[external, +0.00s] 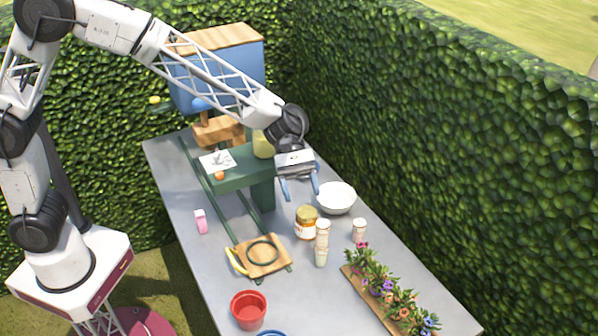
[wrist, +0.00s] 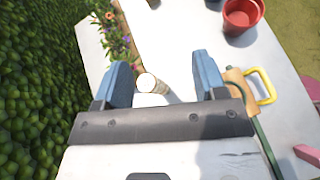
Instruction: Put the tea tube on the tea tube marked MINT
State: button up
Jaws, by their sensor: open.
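A pale tea tube (external: 323,229) appears to stand upright on a second tube (external: 321,258) with a greenish band, forming one tall column on the table. A shorter pale tube (external: 359,230) stands alone to its right. The labels are too small to read, so I cannot tell which is marked MINT. My gripper (external: 301,190) is open and empty, above and behind the column, apart from it. In the wrist view, one pale round-topped tube (wrist: 150,84) shows between the open fingers of my gripper (wrist: 160,64), beyond the tips. I cannot tell which tube this is.
A gold-lidded jar (external: 306,222) stands close left of the column, with a white bowl (external: 336,198) behind. A flower planter (external: 370,298) lies front right. A wooden board (external: 268,268), red pot (external: 248,310) and green stand (external: 232,180) are left.

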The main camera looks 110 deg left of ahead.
jog(key=s+d+r+m+g+y, duration=0.1)
jog(key=s+d+r+m, duration=0.25)
jog(key=s+d, duration=0.3)
jog(key=s+d+r+m+g+y, duration=0.2)
jog(key=s+d+m, duration=0.25)
jog(key=s, duration=0.35)
jog(key=s+d+r+m+g+y, duration=0.1)
jog(key=s+d+r+m, duration=0.1)
jog(key=s+d+m, duration=0.35)
jog(key=s+d+m+y, duration=0.1)
jog(key=s+m+y, duration=0.1)
jog(key=s, duration=0.6)
jog(key=s+d+m+y, duration=0.2)
jog(key=s+m, duration=0.2)
jog(key=s, duration=0.5)
jog(key=s+d+f+m+y, duration=0.1)
jog(key=s+m+y, duration=0.1)
jog(key=s, duration=0.7)
jog(key=shift+d+m, duration=0.15)
jog(key=shift+m, duration=0.7)
